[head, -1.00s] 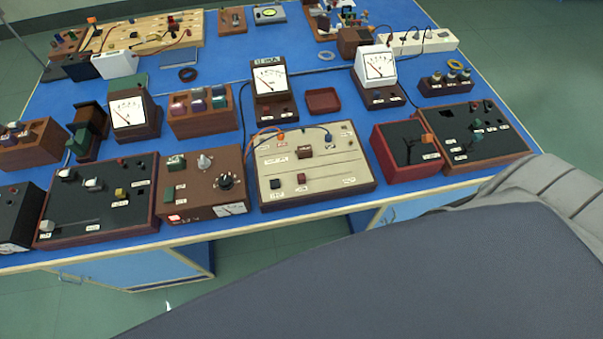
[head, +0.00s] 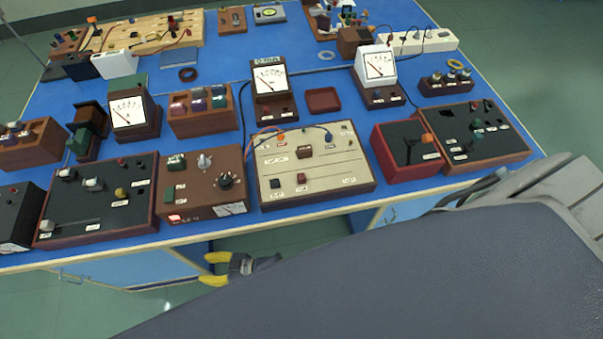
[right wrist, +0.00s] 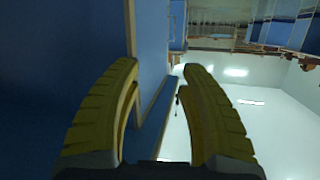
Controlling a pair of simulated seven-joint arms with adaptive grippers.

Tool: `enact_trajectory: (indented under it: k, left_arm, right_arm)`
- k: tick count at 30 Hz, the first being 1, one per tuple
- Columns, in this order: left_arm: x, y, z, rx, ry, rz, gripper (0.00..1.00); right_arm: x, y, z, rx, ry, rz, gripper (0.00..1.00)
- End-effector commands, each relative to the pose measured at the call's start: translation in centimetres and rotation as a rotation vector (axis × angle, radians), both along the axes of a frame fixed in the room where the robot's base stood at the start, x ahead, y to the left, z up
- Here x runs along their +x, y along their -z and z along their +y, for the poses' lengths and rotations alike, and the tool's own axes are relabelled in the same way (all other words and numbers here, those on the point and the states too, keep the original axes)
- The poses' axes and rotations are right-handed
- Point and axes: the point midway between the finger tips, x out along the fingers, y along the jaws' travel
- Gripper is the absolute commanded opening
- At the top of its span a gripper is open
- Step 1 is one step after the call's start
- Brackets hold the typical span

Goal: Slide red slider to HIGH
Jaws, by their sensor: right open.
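The beige panel (head: 345,177) sits at the front middle of the blue bench. It carries a small dark red block (head: 301,178) near its front and a larger reddish-brown block (head: 304,152) behind it. The labels are too small to read, so I cannot tell which is the red slider or where HIGH is. My right gripper (head: 214,269), with yellow fingers, is open and empty in front of the bench edge, apart from the panel. In the right wrist view the open fingers (right wrist: 160,68) have nothing gripped between them. My left gripper is not in view.
A brown control box (head: 203,186) and a black panel (head: 105,200) stand left of the beige panel. A red-framed box (head: 408,150) stands to its right. Meters stand behind. The bench's front edge and blue cabinet (head: 165,272) lie beside my right gripper.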

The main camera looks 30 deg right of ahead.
Motion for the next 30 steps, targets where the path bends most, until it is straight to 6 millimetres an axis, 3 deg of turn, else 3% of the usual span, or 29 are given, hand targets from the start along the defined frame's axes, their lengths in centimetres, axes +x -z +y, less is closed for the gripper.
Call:
enact_trajectory:
  k: [1,4,6,9,11,12,15,18,23,26,30]
  left_arm:
    - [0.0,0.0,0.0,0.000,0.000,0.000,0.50]
    - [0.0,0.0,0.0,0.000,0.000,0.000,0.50]
    - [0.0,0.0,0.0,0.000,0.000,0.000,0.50]
    - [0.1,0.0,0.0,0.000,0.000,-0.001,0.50]
    - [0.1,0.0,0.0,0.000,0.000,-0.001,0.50]
    - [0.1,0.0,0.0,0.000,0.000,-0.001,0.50]
    - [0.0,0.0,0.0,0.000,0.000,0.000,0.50]
    - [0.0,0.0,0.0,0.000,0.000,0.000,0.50]
    - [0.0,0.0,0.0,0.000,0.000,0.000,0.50]
    - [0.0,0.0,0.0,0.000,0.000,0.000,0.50]
    - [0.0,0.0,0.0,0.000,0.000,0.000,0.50]
  right_arm:
    - [-0.5,-3.8,3.7,0.068,-0.112,-0.049,0.42]
    - [-4.1,-10.3,9.8,0.183,-0.373,-0.109,0.42]
    - [-8.1,-14.2,12.9,0.234,-0.585,-0.134,0.42]
    - [-14.7,-17.8,14.9,0.246,-0.898,-0.139,0.42]
    - [-18.7,-18.9,14.9,0.216,-1.085,-0.131,0.42]
    - [-21.1,-19.2,14.4,0.180,-1.203,-0.119,0.42]
    - [-25.8,-19.1,12.1,0.050,-1.462,-0.087,0.42]
    - [-28.4,-18.5,9.0,-0.115,-1.663,-0.060,0.42]
    - [-28.5,-19.0,4.8,-0.383,-1.865,-0.063,0.42]
    - [-26.7,-20.9,3.2,-0.524,-1.930,-0.100,0.42]
    - [-22.7,-25.6,1.8,-0.681,-1.964,-0.193,0.42]
